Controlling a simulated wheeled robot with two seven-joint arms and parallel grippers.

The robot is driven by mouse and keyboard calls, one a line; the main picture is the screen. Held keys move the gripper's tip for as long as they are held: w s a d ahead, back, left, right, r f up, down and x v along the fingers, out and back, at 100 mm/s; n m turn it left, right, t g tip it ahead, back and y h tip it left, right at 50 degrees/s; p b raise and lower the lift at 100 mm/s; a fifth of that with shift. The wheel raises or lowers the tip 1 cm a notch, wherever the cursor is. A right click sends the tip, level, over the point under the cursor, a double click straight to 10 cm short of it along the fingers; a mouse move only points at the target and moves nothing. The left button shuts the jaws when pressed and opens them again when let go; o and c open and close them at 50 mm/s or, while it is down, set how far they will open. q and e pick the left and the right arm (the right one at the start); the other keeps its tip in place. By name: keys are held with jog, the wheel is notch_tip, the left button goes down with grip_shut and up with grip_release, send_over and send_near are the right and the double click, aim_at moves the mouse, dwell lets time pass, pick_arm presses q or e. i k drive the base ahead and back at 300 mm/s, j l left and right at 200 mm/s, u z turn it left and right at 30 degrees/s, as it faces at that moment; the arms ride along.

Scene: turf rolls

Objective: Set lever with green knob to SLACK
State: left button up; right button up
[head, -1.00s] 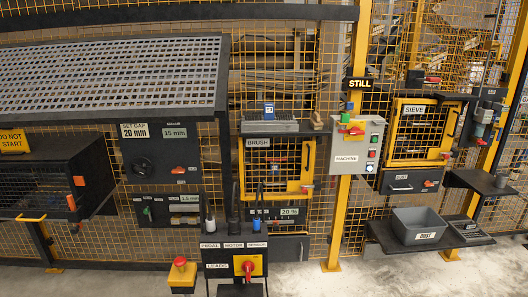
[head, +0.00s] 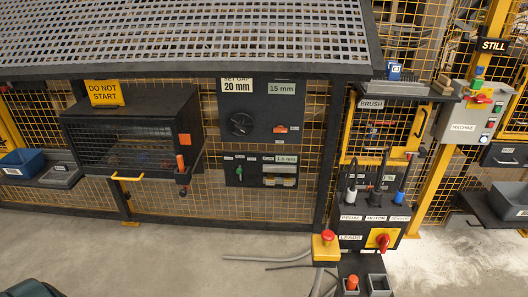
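The lever with the green knob (head: 239,172) is on a small dark panel (head: 232,182) low in the machine front, below the larger gap panel (head: 262,128). It is small in the head view. Little labels sit above it, but they are too small to read, so I cannot tell its setting. A display reading about 1.5 mm (head: 285,158) is to its right. Neither of my grippers is in view.
A black guard box (head: 135,105) with a "DO NOT START" sign (head: 104,93) is to the left. A pedestal with a red switch (head: 382,241) and a red button on yellow (head: 326,238) stand to the right. Hoses (head: 270,259) lie on the floor.

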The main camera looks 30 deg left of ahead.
aim_at(239, 170)
jog(key=j+z, duration=0.25)
jog(key=j, duration=0.85)
jog(key=k+j+z, duration=0.1)
jog(key=j+z, duration=0.15)
jog(key=j, duration=0.9)
jog(key=i+j+z, duration=0.15)
jog(key=j, duration=0.4)
jog(key=j+z, duration=0.1)
jog(key=j, duration=0.4)
